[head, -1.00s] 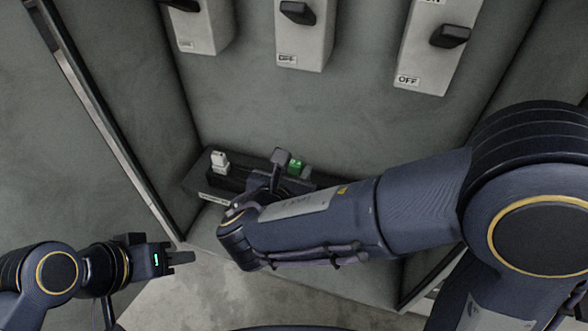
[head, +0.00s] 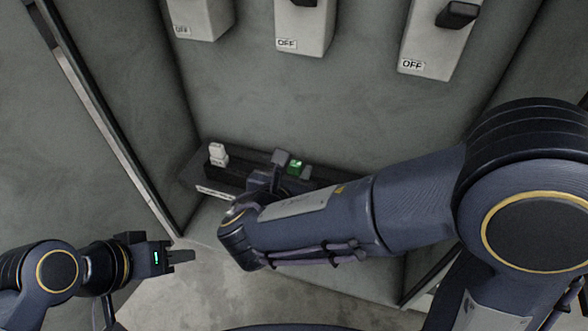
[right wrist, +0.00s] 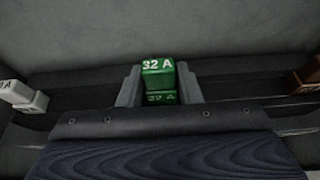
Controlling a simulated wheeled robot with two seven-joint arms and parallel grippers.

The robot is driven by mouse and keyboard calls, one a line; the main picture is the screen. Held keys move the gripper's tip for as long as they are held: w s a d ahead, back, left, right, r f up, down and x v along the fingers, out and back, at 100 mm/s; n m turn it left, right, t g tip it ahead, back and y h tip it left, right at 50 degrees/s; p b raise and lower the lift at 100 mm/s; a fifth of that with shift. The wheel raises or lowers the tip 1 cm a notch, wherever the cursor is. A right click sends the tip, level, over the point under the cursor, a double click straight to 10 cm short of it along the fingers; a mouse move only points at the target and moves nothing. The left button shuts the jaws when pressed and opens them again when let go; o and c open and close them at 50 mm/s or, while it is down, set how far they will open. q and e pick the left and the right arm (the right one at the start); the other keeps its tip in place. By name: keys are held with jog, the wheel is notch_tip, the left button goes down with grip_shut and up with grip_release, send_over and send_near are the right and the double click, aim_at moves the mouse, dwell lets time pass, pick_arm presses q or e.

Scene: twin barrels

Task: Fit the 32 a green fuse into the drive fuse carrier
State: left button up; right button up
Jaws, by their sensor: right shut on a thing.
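The green fuse (right wrist: 158,66), marked 32 A, stands between the fingers of my right gripper (right wrist: 160,88) in the right wrist view. The gripper is shut on it. A second green 32 A marking shows just below its top block; I cannot tell how deep the fuse sits. In the head view the green fuse (head: 295,167) shows beside a finger of the right gripper (head: 288,165), over the dark fuse rack (head: 230,180). My right arm hides much of the rack and the carrier. My left gripper (head: 181,257) is away at lower left, apart from the rack.
A white fuse (head: 217,153) stands at the rack's left end, also in the right wrist view (right wrist: 24,97). A brown block (right wrist: 306,77) is at the right. Switch boxes (head: 304,25) marked OFF are on the wall above. Cabinet side walls flank the rack.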

jog(key=shift+f+b, duration=0.3)
jog(key=shift+f, duration=0.15)
jog(key=o, duration=1.1)
jog(key=shift+s+r, duration=0.1)
jog(key=v, duration=0.7)
jog(key=shift+s+a+r, duration=0.1)
jog(key=shift+s+r, duration=0.05)
jog(key=shift+s, duration=0.15)
